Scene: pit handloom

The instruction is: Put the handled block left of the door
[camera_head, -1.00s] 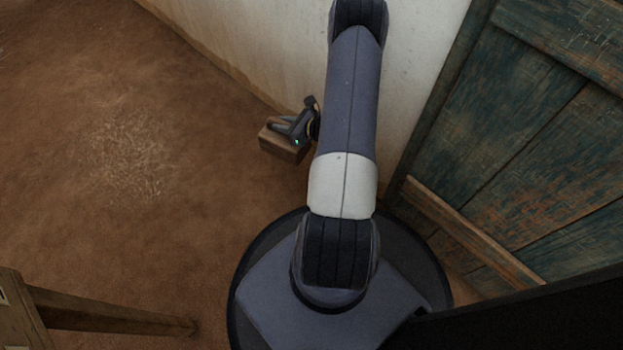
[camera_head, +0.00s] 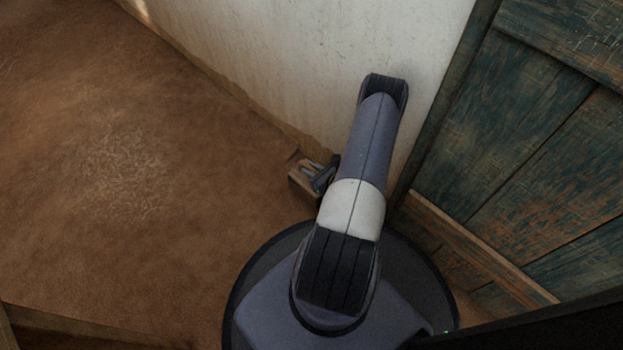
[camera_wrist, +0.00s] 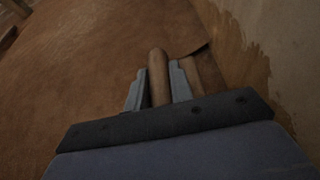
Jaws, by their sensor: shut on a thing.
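The handled block (camera_head: 301,185) is a brown wooden block, low near the foot of the pale wall, left of the door (camera_head: 520,150). My gripper (camera_head: 320,174) is at the block, partly hidden behind my arm. In the wrist view, my gripper (camera_wrist: 158,85) is shut on the upright rounded handle (camera_wrist: 158,70), with one finger on each side. Part of the block (camera_wrist: 205,75) shows to the right of the fingers. I cannot tell whether the block touches the floor. The door is weathered green-blue planks in a wooden frame.
The pale wall (camera_head: 300,60) runs from the upper left to the door frame, close beside the block. The brown earth floor (camera_head: 120,180) is open to the left. A wooden beam (camera_head: 80,325) lies at the lower left.

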